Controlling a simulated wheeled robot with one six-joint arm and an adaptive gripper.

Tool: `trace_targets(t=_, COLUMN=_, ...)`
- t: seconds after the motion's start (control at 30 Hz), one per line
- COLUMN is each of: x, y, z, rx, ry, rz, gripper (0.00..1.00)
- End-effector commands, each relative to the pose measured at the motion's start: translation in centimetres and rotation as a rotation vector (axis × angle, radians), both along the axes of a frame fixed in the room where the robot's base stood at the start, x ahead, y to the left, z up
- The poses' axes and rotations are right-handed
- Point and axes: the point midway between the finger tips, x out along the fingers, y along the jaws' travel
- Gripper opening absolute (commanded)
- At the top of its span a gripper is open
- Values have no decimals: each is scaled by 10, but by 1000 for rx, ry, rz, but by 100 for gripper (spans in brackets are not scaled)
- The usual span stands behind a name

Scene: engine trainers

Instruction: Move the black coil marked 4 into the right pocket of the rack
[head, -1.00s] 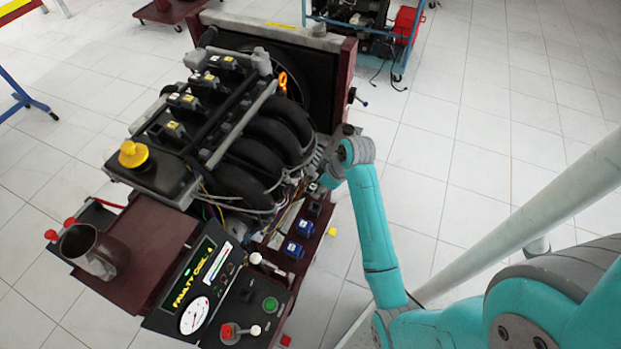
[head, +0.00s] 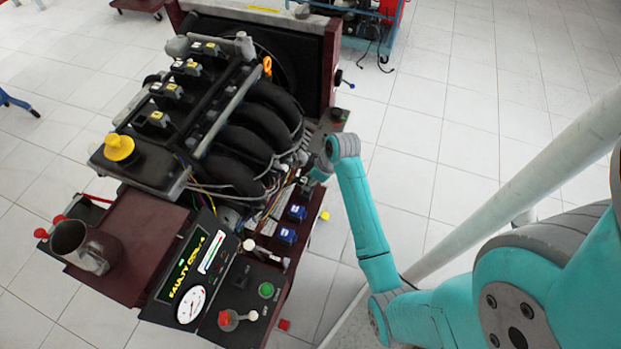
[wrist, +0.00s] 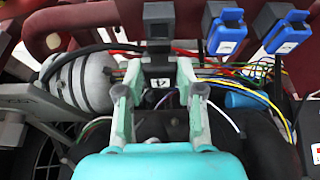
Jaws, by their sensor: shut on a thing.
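The black coil marked 4 (wrist: 158,70) is between my fingertips in the wrist view, its white label facing the camera. My gripper (wrist: 159,97) is shut on it. In the head view my gripper (head: 318,172) is beside the engine, just behind the rack's far end; the coil is not clear there. The rack (head: 268,243) is a dark red strip along the engine stand. In the wrist view a dark square shape with a grey centre (wrist: 158,14), apparently a pocket, lies just beyond the coil. I cannot tell whether the coil touches it.
Two blue coils (wrist: 227,36) (wrist: 285,36) sit in the rack to the right in the wrist view. Wires and a grey cylinder (wrist: 80,82) lie close to my fingers. The engine (head: 230,130) carries several yellow-labelled coils. A control panel (head: 245,305) and metal mug (head: 85,245) are nearer.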

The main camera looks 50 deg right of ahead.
Motion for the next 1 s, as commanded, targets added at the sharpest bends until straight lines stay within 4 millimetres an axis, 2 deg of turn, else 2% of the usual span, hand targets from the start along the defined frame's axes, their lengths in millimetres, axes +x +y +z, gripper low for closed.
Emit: trace_targets(t=1.0, x=-1, y=0, z=-15, rx=1, ry=0, rz=0, gripper=0)
